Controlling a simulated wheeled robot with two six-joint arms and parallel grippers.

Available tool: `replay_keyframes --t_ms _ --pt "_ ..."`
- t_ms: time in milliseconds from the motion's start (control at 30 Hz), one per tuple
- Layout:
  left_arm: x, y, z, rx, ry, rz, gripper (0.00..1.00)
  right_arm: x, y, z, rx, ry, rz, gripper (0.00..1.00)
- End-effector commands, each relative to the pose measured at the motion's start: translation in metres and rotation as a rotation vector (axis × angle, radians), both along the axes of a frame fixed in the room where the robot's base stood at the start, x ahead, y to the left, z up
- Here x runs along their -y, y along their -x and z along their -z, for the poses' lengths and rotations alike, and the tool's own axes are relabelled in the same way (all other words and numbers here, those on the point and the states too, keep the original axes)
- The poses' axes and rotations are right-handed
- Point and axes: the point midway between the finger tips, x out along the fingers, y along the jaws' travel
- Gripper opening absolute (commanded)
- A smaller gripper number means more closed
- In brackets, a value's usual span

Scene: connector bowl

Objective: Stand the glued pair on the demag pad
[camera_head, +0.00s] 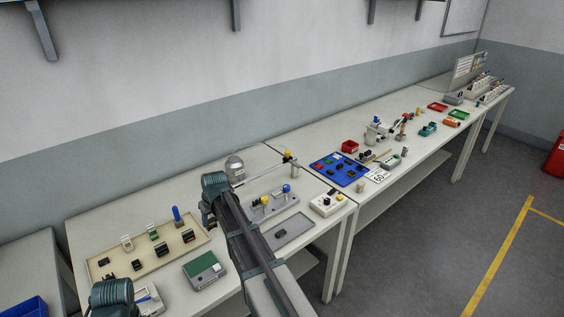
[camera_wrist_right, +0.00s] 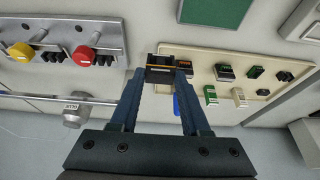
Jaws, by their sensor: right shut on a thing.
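My right gripper (camera_wrist_right: 160,72) is shut on a dark block with a thin orange line across it, which I take as the glued pair (camera_wrist_right: 160,62). In the head view the right gripper (camera_head: 208,213) hangs below the teal wrist, between the tray and the knobbed fixture; its fingertips and the pair are too small to tell there. The demag pad seems to be the green-topped grey box (camera_head: 203,268) at the near edge; its green top also shows in the right wrist view (camera_wrist_right: 216,12). The pair is apart from it.

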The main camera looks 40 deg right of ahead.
Motion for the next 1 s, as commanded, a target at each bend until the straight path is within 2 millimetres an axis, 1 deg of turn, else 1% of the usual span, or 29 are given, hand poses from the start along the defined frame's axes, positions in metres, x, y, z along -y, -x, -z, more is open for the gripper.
replay_keyframes --t_ms 33,67,100,167,200,267,300,467,500,600,700,800,833,900,1000 --pt "0.0 0.0 -0.004 0.0 0.0 0.0 0.5 0.022 -0.018 -0.004 -0.001 0.001 0.007 0.0" --pt "0.0 0.0 -0.005 0.0 0.0 0.0 0.5 0.033 -0.024 -0.005 -0.002 0.001 0.006 0.0" --pt "0.0 0.0 -0.007 0.0 0.0 0.0 0.5 0.049 -0.032 -0.007 -0.002 0.0 0.008 0.0" --pt "0.0 0.0 -0.009 0.0 0.0 0.0 0.5 0.074 -0.044 -0.009 -0.003 -0.001 0.007 0.0" --pt "0.0 0.0 -0.011 0.0 0.0 0.0 0.5 0.092 -0.052 -0.011 -0.004 0.0 0.009 0.0" --pt "0.0 0.0 -0.013 0.0 0.0 0.0 0.5 0.119 -0.062 -0.013 -0.004 -0.001 0.008 0.0" --pt "0.0 0.0 -0.015 0.0 0.0 0.001 0.5 0.136 -0.068 -0.015 -0.004 -0.002 0.007 0.0" --pt "0.0 0.0 -0.021 0.0 0.0 0.001 0.5 0.21 -0.087 -0.021 -0.002 -0.002 0.006 0.0" --pt "0.0 0.0 -0.022 0.0 0.0 0.001 0.5 0.229 -0.091 -0.022 -0.001 -0.002 0.006 0.0" --pt "0.0 0.0 -0.026 0.0 0.0 0.001 0.5 0.271 -0.097 -0.026 0.002 -0.002 0.005 0.0" --pt "0.0 0.0 -0.028 0.0 0.0 0.001 0.5 0.309 -0.1 -0.029 0.005 -0.002 0.004 0.0" --pt "0.0 0.0 -0.03 0.0 0.0 0.001 0.5 0.337 -0.101 -0.031 0.007 -0.002 0.001 0.0" --pt "0.0 0.0 -0.031 0.0 0.0 0.001 0.5 0.344 -0.101 -0.031 0.008 -0.002 0.001 0.0" --pt "0.0 0.0 -0.031 0.0 0.0 0.001 0.5 0.357 -0.1 -0.032 0.01 -0.002 -0.001 0.0" --pt "0.0 0.0 -0.032 0.0 0.0 0.001 0.5 0.368 -0.099 -0.033 0.011 -0.002 -0.002 0.0"
